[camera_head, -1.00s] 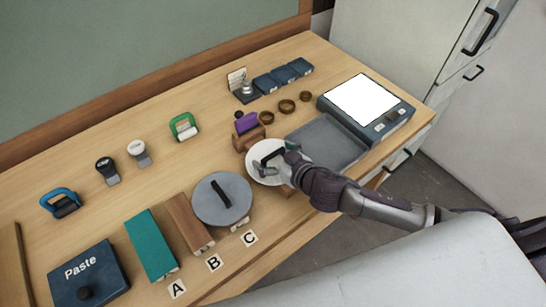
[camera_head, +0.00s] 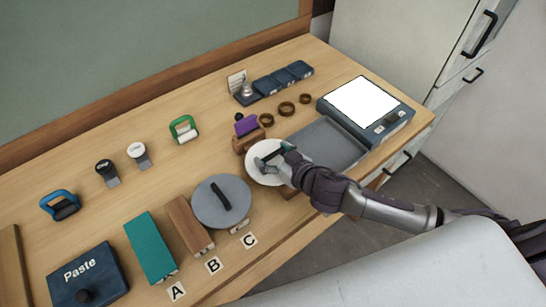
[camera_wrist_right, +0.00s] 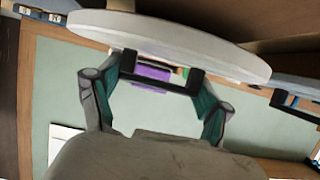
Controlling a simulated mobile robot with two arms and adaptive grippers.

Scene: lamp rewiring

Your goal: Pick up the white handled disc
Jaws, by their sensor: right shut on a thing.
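The white handled disc (camera_head: 256,174) is a round white plate with a black bar handle on its face. In the head view it is near the table's front edge, between the grey disc and the grey tray. My right gripper (camera_head: 268,159) is shut on its handle and partly covers it. In the right wrist view the white disc (camera_wrist_right: 180,38) shows nearly edge-on, with the black handle (camera_wrist_right: 160,72) between the fingers. I cannot tell whether the disc is clear of its support. My left gripper is not in view.
A grey disc (camera_head: 209,208) with a black handle lies close on the left. A wooden holder with a purple item (camera_head: 246,124) stands just behind. A grey tray (camera_head: 330,146) and a scale (camera_head: 390,122) are on the right. Free tabletop lies toward the green-handled tool (camera_head: 184,128).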

